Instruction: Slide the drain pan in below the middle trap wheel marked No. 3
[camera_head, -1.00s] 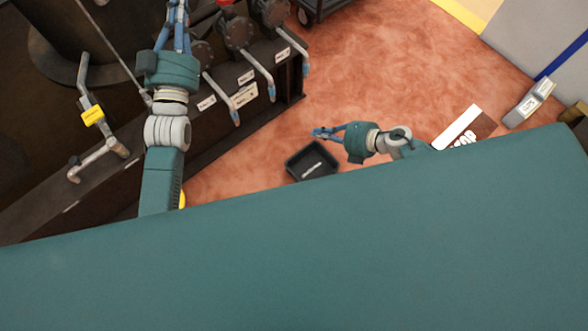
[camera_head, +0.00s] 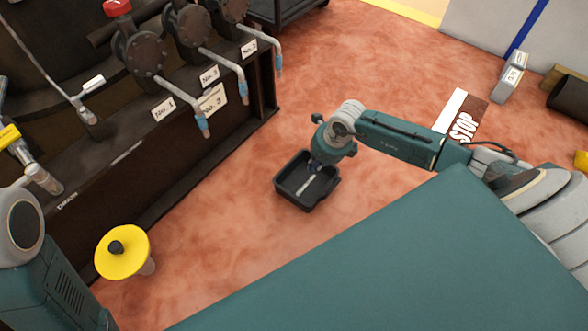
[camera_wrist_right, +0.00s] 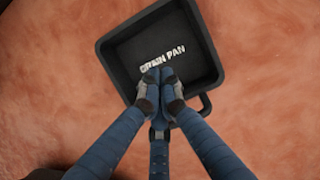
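The drain pan (camera_head: 281,191) is a black square tray on the red floor, right of the trap bench. In the right wrist view its lettered floor (camera_wrist_right: 130,55) faces me, with a small loop handle at its lower right. My right gripper (camera_head: 315,167) is over the pan's far side. In the wrist view my gripper's fingers (camera_wrist_right: 160,105) lie at the pan's near wall, two tips over its inside; contact is unclear. The middle trap wheel (camera_head: 187,25) is dark, between two others, above a blue-tipped spout. My left gripper is out of view.
The left wheel (camera_head: 140,50) has a red knob. Number plates (camera_head: 212,98) hang on the dark bench. A yellow disc (camera_head: 122,262) stands at lower left. Floor between pan and bench is clear.

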